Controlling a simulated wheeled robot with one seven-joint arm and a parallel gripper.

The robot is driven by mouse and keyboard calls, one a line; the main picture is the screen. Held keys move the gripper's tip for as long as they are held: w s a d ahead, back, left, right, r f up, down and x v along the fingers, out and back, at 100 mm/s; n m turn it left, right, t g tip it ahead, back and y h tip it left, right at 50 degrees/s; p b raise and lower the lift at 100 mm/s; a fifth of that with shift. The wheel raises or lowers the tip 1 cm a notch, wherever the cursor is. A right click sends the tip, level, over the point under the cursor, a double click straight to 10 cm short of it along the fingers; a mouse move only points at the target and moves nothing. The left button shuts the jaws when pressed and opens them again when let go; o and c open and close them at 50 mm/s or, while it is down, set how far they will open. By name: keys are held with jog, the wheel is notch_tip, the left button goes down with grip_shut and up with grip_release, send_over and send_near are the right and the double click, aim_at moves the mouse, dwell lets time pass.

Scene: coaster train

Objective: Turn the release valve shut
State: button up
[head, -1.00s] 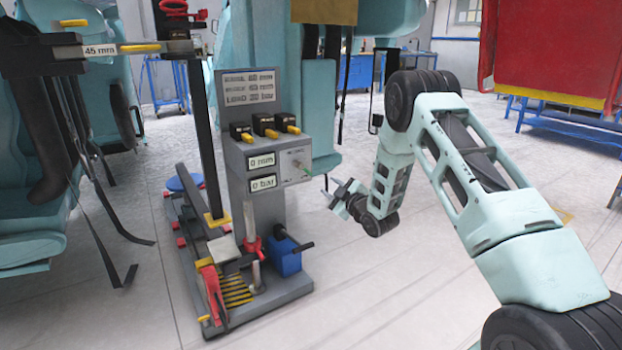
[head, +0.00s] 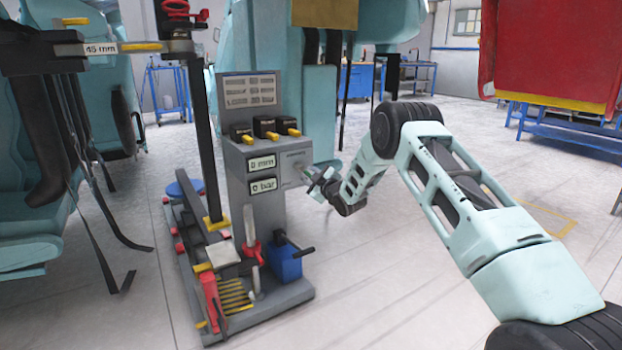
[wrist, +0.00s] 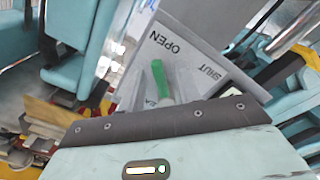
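The release valve shows in the wrist view as a green lever (wrist: 160,78) on a grey plate (wrist: 195,60) marked OPEN and SHUT. The lever's visible tip points up towards the word OPEN, and its lower part is partly hidden by my gripper's body. In the head view the valve is on the right side of the grey press column (head: 265,205), largely covered by my gripper (head: 309,178). My gripper is right at the valve, close to the plate. Its fingers are too small and hidden to tell whether they are open or touch the lever.
The column carries displays reading 0 mm (head: 262,163) and 0 bar (head: 263,185). A blue box with a black handle (head: 287,260) sits low on its base, below my gripper. Teal train seats (head: 35,215) stand at the left.

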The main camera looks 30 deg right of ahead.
jog(key=shift+c, duration=0.3)
grip_shut()
jog(key=shift+f+m, duration=0.1)
jog(key=shift+m, duration=0.3)
jog(key=m, duration=0.2)
jog(key=a+m+p, duration=0.1)
jog(key=shift+a+f+m, duration=0.15)
jog(key=shift+f+m, duration=0.2)
jog(key=shift+m, duration=0.05)
jog(key=m, duration=0.1)
jog(key=a+m, duration=0.1)
jog(key=m, duration=0.1)
jog(key=shift+a+f+m, duration=0.1)
jog(key=shift+f+m, duration=0.05)
jog(key=shift+m, duration=0.15)
jog(key=m, duration=0.1)
jog(key=a+m+p, duration=0.1)
jog(key=m, duration=0.2)
jog(key=shift+s+a+m, duration=0.1)
jog(key=shift+a+m, duration=0.2)
jog(key=m, duration=0.1)
jog(key=a+m, duration=0.1)
jog(key=m, duration=0.1)
jog(key=r+m+p, duration=0.1)
jog(key=m, duration=0.1)
jog(key=shift+a, duration=0.3)
